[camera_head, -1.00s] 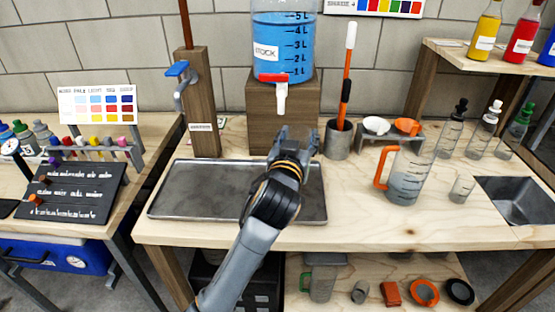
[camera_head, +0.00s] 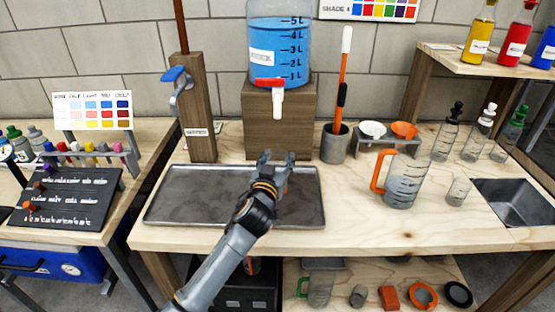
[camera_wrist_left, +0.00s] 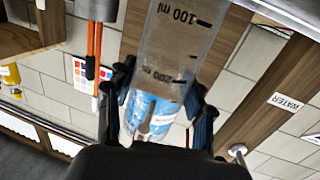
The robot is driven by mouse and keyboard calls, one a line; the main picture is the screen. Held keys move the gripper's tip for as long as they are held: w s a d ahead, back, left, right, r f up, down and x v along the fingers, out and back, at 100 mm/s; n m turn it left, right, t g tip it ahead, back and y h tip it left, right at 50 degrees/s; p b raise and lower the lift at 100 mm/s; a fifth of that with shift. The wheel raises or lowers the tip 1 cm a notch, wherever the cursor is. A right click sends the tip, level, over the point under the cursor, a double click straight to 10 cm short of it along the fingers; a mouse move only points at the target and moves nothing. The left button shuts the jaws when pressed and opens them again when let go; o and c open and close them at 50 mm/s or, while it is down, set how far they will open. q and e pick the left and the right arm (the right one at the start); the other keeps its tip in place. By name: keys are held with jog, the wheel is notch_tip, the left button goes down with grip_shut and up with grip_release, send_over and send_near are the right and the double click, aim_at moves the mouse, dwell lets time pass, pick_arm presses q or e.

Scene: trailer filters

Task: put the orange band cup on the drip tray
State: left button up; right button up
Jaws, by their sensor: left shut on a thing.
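My left gripper (camera_head: 277,160) is over the right part of the grey metal drip tray (camera_head: 180,212), in front of the stock tank's tap. In the left wrist view its fingers (camera_wrist_left: 160,105) are shut on a clear cup (camera_wrist_left: 185,48) with 100 ml markings. I see no orange band on the visible part of this cup. In the head view the cup is mostly hidden by the gripper, and I cannot tell whether its base touches the tray. My right gripper is not in view.
The blue stock tank (camera_head: 281,50) stands on a wooden block (camera_head: 262,125) behind the tray. A wooden post (camera_head: 198,120) with a blue-handled tap is at the back left. A holder (camera_head: 335,143) and an orange-handled jug (camera_head: 403,182) stand to the right. The tray's left half is clear.

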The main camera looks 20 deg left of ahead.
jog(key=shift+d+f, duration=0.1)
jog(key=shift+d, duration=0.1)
pick_arm(q)
jog(key=o, duration=0.6)
jog(key=shift+f, duration=0.15)
jog(key=o, duration=0.5)
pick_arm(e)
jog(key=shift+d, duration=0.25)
pick_arm(q)
jog(key=shift+r, duration=0.35)
jog(key=s, duration=0.8)
jog(key=s+d, duration=0.1)
jog(key=s, duration=0.3)
jog(key=shift+r, duration=0.2)
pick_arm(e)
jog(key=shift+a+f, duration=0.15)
